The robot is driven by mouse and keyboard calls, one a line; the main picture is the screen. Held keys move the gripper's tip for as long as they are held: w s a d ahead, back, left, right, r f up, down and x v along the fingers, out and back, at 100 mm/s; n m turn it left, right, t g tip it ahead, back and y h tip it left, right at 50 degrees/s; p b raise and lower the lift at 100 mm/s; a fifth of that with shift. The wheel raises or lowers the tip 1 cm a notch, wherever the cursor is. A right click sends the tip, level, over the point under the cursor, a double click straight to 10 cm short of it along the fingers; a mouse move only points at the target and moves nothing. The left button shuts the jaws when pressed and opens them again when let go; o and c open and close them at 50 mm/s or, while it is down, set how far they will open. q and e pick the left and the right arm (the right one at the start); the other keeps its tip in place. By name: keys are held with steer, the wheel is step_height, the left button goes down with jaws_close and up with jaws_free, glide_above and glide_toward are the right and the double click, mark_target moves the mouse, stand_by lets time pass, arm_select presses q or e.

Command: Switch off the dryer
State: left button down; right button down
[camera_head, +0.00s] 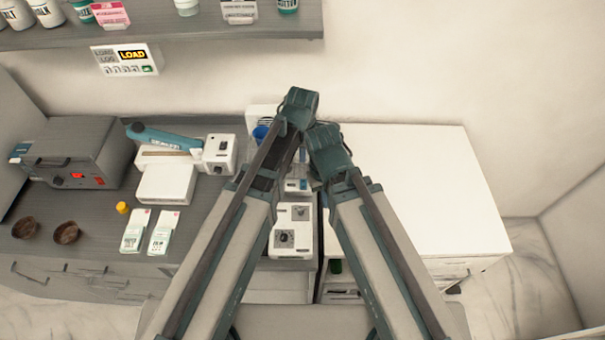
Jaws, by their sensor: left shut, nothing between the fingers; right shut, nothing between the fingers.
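A dark grey box-shaped unit (72,140), with a small lit red display and an orange-red switch on its front, stands at the left of the counter; it may be the dryer, but I cannot read its label. A white unit with a dark dial (292,238) sits at the counter's front, partly behind my arms. My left gripper (299,104) is shut and empty near the wall at the back centre. My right gripper (328,150) is shut and empty just below and right of it. Both are well right of the grey unit. Their fingertips are hard to make out.
A white sealer with a blue-green arm (165,165), two cartons (148,232), a yellow-capped item (122,208) and two brown bowls (66,233) occupy the grey counter. A shelf (220,28) overhangs at the back. The white cabinet top (430,190) at right is clear.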

mark_target(303, 181)
arm_select(q)
steer(key=shift+w+f, duration=0.1)
steer(key=shift+f, duration=0.1)
steer(key=f+b, duration=0.4)
steer(key=w+f+b, duration=0.1)
steer(key=f+b, duration=0.8)
steer(key=b, duration=0.1)
steer(key=shift+w+f, duration=0.35)
